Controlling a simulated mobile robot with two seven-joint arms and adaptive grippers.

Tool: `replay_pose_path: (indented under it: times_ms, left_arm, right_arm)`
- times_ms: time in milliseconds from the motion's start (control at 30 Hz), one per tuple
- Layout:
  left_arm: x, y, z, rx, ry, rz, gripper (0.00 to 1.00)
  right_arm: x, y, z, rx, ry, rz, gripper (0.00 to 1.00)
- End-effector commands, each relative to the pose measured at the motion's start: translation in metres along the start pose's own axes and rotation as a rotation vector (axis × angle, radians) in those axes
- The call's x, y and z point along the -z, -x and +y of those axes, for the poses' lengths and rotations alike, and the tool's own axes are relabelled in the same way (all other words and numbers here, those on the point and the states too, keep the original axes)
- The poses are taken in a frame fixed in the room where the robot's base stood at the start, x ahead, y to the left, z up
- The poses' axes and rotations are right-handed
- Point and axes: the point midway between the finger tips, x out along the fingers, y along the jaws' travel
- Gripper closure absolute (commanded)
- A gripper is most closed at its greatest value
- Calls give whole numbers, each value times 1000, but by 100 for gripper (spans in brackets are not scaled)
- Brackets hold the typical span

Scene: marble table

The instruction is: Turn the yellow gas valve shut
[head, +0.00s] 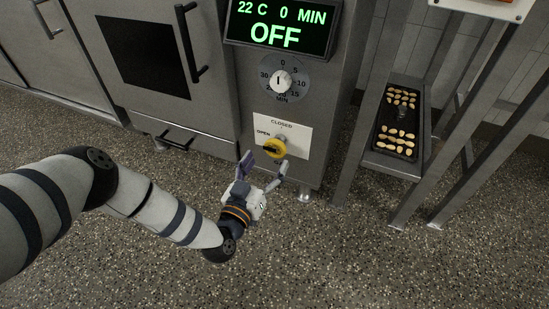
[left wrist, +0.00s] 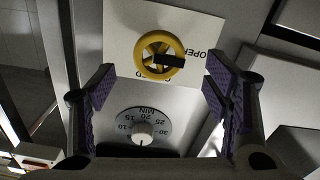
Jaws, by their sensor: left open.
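The yellow gas valve (head: 275,148) is a round handwheel on the lower part of the oven's control column. A white plate (head: 296,134) behind it reads CLOSED at the top and OPEN at the left. A dark bar crosses the wheel; it points toward the OPEN side in the left wrist view (left wrist: 160,55). My left gripper (head: 263,170) is open and empty just below and in front of the valve. In the left wrist view the valve shows beyond and between the spread fingers (left wrist: 160,95), apart from them. My right gripper is out of view.
Above the valve are a timer knob (head: 281,81) and a display (head: 283,27) reading 22 C, 0 MIN, OFF. The oven door handle (head: 190,43) juts out at left. A rack with a tray of pale pieces (head: 383,143) stands right. The speckled floor is clear.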

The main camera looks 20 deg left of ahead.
Motion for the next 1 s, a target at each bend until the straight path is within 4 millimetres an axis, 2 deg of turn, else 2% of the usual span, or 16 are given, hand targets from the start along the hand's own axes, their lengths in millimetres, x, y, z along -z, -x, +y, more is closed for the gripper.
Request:
replay_pose_path:
  times_ms: [100, 200, 533, 733, 767, 1000]
  left_arm:
    - [-4, -24, -1, 1, 0, -1, 29]
    - [-3, -36, 0, 0, -1, -1, 29]
    - [0, -42, 1, -1, 0, -1, 29]
    - [0, -42, 1, -1, 1, -1, 75]
    - [0, -42, 1, -1, 1, -1, 77]
    - [0, -42, 1, -2, -13, -1, 77]
  right_arm:
    - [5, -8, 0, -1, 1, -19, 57]
    - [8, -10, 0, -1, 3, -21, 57]
    - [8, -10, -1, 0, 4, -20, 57]
    - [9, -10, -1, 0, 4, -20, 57]
    - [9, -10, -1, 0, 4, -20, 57]
    - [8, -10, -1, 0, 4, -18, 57]
